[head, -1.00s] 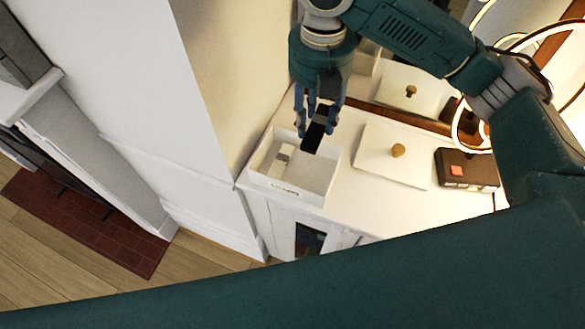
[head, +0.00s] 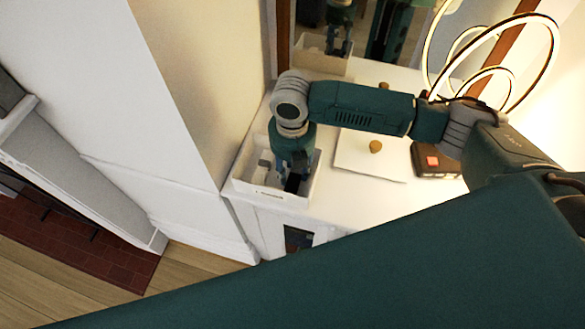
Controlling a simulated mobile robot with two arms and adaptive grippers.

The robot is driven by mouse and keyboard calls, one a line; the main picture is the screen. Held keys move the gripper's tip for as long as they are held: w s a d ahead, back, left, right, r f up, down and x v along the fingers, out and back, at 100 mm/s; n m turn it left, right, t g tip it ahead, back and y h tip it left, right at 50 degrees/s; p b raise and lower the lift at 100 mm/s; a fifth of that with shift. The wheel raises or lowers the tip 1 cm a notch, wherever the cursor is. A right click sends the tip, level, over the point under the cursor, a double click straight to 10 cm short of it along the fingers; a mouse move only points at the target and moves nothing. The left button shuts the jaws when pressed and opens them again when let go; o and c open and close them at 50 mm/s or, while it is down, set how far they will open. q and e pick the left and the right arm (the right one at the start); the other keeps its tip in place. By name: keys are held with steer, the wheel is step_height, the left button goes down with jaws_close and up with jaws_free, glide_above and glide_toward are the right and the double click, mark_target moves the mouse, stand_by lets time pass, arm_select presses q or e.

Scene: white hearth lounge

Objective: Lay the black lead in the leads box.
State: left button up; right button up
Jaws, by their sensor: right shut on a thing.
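The leads box (head: 262,193) is a white open box on the left end of the white cabinet top. My right gripper (head: 292,176) points down into it and is shut on the black lead (head: 293,183), a dark block mostly covered by the fingers. The lead is low between the box walls; I cannot tell whether it touches the floor of the box. A small grey and white piece (head: 265,160) is in the left part of the box. My left gripper is not in view.
A white lid (head: 352,163) with a wooden knob lies right of the box. A dark brown device (head: 437,172) with a red button is further right. A mirror (head: 352,45) stands behind, with lit rings (head: 455,65) at the right. A wall borders the box's left.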

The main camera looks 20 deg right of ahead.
mark_target(292, 173)
steer(key=shift+f, duration=0.15)
steer(key=shift+f, duration=0.3)
steer(key=o, duration=1.2)
steer(key=shift+c, duration=0.2)
step_height(292, 173, up, 13)
steer(key=b, duration=0.2)
steer(key=shift+f, duration=0.15)
steer(key=shift+f, duration=0.1)
